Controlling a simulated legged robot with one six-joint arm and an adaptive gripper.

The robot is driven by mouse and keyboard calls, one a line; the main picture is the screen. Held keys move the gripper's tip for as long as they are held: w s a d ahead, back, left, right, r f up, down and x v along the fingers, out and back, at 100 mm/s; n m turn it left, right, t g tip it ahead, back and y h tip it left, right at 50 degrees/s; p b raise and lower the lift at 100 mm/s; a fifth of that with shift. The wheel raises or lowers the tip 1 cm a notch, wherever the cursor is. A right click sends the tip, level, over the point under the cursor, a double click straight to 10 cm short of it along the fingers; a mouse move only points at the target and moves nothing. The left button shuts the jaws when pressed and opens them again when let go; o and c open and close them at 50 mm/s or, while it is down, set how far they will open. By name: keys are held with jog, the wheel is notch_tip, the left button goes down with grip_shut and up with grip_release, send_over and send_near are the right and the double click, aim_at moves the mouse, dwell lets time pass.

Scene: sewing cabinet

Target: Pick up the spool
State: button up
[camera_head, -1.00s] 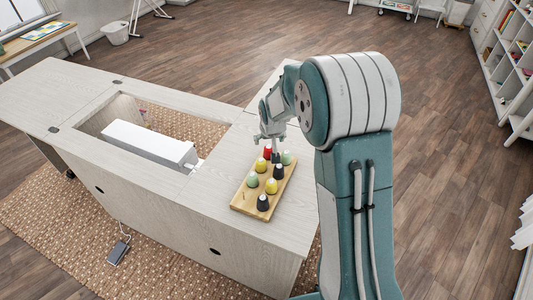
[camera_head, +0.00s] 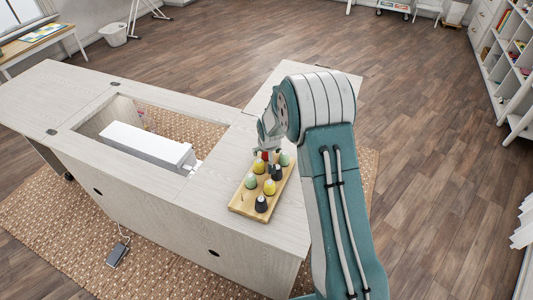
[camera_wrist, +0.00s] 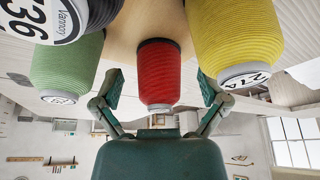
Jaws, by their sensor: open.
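Several spools stand on a wooden board (camera_head: 241,207) on the cabinet top: yellow, green, black and red. In the wrist view a red spool (camera_wrist: 159,75) is in the middle, with a green spool (camera_wrist: 66,68) to its left, a yellow spool (camera_wrist: 235,38) to its right and a dark spool (camera_wrist: 85,12) at the upper left. My gripper (camera_wrist: 160,88) is open, its two fingers on either side of the red spool, apart from it. In the head view my gripper (camera_head: 268,152) is low over the far end of the board and partly hides the red spool.
The pale cabinet top (camera_head: 215,190) has free room around the board. A white sewing machine (camera_head: 145,144) sits in the opening to the left. Neighbouring spools stand close to the gripper's fingers.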

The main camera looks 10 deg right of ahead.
jog(key=c, duration=1)
jog(key=shift+o, duration=0.2)
notch_tip(320, 180, up, 10)
